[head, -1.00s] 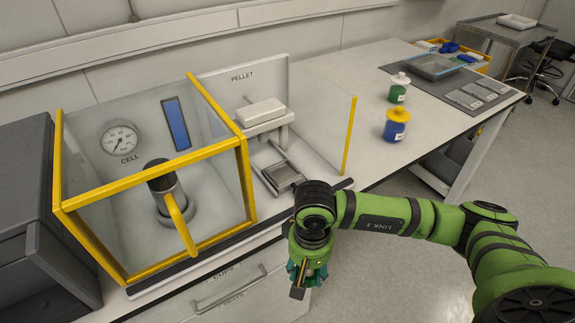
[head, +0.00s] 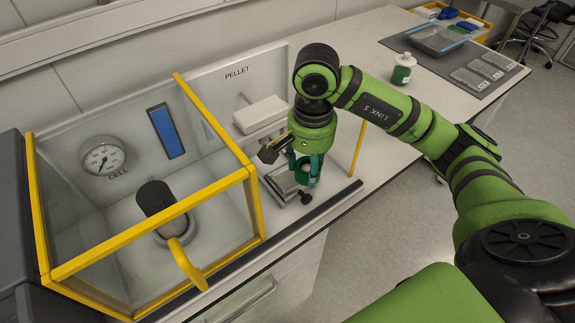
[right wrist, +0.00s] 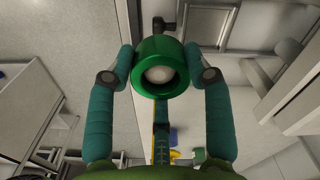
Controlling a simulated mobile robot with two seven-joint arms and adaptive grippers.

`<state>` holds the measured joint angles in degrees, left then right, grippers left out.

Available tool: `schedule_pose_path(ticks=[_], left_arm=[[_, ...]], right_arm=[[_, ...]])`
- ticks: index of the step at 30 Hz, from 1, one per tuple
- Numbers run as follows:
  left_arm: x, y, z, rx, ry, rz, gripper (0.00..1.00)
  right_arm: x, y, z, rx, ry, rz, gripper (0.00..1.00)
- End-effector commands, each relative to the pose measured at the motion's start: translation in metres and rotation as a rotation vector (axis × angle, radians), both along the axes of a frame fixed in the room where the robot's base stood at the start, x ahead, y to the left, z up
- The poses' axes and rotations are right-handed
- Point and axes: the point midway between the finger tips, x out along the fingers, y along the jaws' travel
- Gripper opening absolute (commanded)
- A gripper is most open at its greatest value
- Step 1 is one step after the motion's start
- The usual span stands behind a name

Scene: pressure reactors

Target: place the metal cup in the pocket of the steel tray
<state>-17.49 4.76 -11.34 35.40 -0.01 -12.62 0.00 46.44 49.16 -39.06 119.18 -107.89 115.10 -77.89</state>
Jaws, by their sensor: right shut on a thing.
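My right gripper (head: 303,172) is over the front of the pellet station, its teal fingers pointing down. It is shut on the metal cup (right wrist: 160,72), which shows in the right wrist view as a green, ring-like body with a pale round inside, between the two fingers. In the head view the cup is mostly hidden by the fingers. The steel tray (head: 281,181) lies below and beside the gripper, partly covered by it; its pocket is not clear. A steel frame, likely the tray, shows in the right wrist view (right wrist: 225,41). My left gripper is not in view.
The yellow-framed clear enclosure (head: 247,174) with a gauge (head: 104,158) and a dark-topped cell (head: 157,203) stands left. A white block (head: 260,115) sits behind the tray. A yellow post (head: 358,148) stands right.

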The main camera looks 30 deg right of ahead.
Motion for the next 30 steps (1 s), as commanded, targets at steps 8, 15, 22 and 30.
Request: schedule_pose_path(ticks=[8, 15, 22, 30], left_arm=[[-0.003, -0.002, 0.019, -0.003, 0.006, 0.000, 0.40], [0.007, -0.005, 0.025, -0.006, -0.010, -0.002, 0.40], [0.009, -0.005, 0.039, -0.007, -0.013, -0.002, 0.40], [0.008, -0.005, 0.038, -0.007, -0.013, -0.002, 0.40]], right_arm=[[0.054, 0.008, -0.030, 0.002, 0.001, -0.001, 0.14], [0.065, 0.010, -0.044, 0.000, 0.003, 0.003, 0.13], [0.065, 0.010, -0.075, 0.000, 0.001, 0.002, 0.13], [0.065, 0.009, -0.079, 0.000, -0.003, 0.003, 0.13]])
